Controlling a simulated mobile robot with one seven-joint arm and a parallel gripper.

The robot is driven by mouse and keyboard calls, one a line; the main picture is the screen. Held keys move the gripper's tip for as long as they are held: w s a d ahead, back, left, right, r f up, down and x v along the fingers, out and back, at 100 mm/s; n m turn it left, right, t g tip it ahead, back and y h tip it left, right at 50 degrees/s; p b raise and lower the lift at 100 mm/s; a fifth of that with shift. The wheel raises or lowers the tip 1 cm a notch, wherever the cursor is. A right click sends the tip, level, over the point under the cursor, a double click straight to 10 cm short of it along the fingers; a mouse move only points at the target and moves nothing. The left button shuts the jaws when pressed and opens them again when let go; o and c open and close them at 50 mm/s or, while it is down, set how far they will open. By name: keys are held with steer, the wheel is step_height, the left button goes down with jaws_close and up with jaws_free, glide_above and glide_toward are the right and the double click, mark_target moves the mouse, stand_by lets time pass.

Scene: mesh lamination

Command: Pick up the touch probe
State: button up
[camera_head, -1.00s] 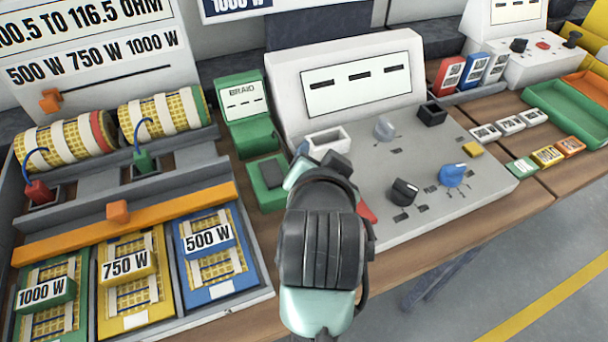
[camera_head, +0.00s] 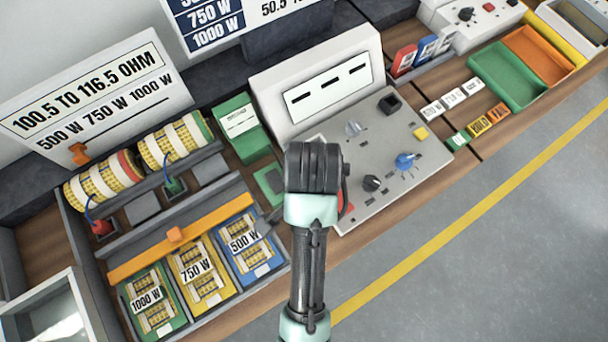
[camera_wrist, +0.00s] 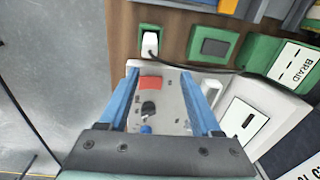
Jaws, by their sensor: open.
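A white piece that looks like the touch probe (camera_wrist: 150,42) sits in a small green-rimmed holder at the top of the wrist view, with a dark cable running off to the right. In the head view my arm hides that spot. My gripper (camera_wrist: 160,72) shows as two blue fingers spread apart with nothing between them. Its fingertips are over the near edge of the grey tester panel, and in the picture the white piece lies just beyond them. I cannot tell the height gap.
The tester panel (camera_head: 384,150) carries a red pad (camera_wrist: 150,82), a black knob (camera_head: 371,183) and a blue knob (camera_head: 405,161). A green block with a dark pad (camera_wrist: 213,46) and the green BRAID holder (camera_head: 240,124) stand close by. Open floor (camera_head: 480,260) lies in front.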

steer(key=shift+s+a+r+g+p, duration=0.1)
steer(key=shift+s+r+g+p, duration=0.35)
steer(key=shift+s+r, duration=0.15)
steer(key=shift+m, duration=0.3)
step_height(320, 180, down, 8)
steer(key=shift+s+r+b, duration=0.1)
steer(key=shift+b, duration=0.2)
steer(key=f, duration=0.2)
steer(key=f+p, duration=0.1)
steer(key=f, duration=0.1)
steer(key=shift+s, duration=0.3)
steer(key=shift+f, duration=0.65)
steer(key=shift+c, duration=0.3)
jaws_close()
